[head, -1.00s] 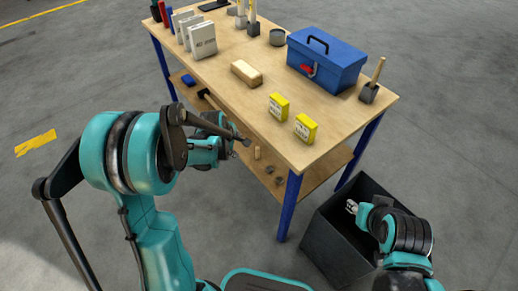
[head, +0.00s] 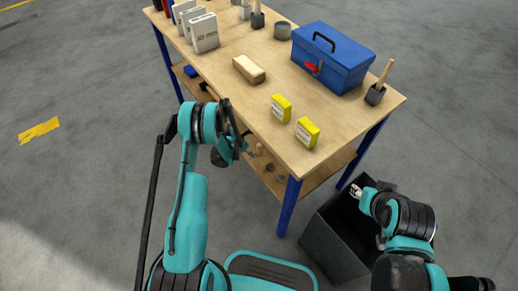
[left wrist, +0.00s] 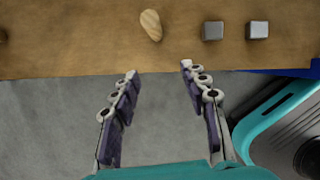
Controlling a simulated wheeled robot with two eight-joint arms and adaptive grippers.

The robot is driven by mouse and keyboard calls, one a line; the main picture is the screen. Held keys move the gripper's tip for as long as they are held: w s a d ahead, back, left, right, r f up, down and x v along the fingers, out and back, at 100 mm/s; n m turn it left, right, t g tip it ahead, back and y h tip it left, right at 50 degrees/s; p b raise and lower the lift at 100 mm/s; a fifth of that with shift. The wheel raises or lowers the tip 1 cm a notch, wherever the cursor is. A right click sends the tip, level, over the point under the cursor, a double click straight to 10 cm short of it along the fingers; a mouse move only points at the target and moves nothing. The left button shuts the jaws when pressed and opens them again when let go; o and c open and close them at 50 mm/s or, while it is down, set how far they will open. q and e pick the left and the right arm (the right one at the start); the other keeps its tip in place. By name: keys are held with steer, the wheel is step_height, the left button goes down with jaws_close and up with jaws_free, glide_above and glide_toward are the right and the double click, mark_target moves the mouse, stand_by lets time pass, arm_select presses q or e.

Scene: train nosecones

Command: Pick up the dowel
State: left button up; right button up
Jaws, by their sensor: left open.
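The dowel (left wrist: 151,25) is a short, light wooden piece on the brown lower shelf in the left wrist view. In the head view it is a small tan piece (head: 258,149) on the table's lower shelf. My left gripper (left wrist: 159,70) is open and empty, its fingertips short of the dowel near the shelf's edge. In the head view my left wrist is beside the table's near long side; its fingers are not clear there. My right gripper (head: 356,191) is over the dark bin, too small to read.
Two grey metal blocks (left wrist: 235,30) lie right of the dowel on the shelf. The tabletop (head: 235,105) above holds a blue toolbox (head: 331,58), yellow boxes (head: 294,120) and a wooden block (head: 249,69). A blue table leg (head: 289,205) and the dark bin (head: 335,240) stand nearby.

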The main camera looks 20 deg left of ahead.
mark_target(258, 146)
arm_select(q)
steer(key=w+d, duration=0.2)
steer(key=w, duration=0.1)
steer(key=w+d+b, duration=0.1)
steer(key=w, duration=0.1)
steer(key=shift+w+f, duration=0.1)
steer(key=shift+w, duration=0.05)
steer(key=b+x, duration=0.2)
steer(key=x, duration=0.3)
steer(key=shift+c, duration=0.7)
jaws_close()
